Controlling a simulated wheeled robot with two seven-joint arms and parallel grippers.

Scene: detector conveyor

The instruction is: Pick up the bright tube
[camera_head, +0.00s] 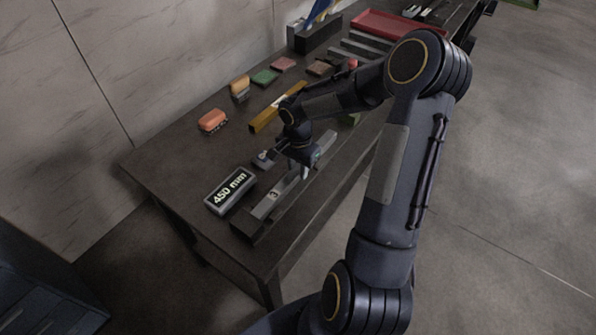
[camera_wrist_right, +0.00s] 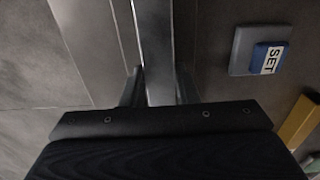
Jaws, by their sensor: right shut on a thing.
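The bright tube, a long pale metal bar (camera_head: 266,207), lies along a dark rail near the front edge of the table. My right gripper (camera_head: 304,171) reaches down over it from above. In the right wrist view the bar (camera_wrist_right: 153,40) runs between the two fingers (camera_wrist_right: 160,88), which are shut on it. The arm hides part of the bar in the head view. I cannot tell whether the bar is lifted off the rail. My left gripper is not in view.
A display reading "450 mm" (camera_head: 230,190) stands beside the rail. A grey box with a blue SET button (camera_wrist_right: 266,52) is close to the gripper.

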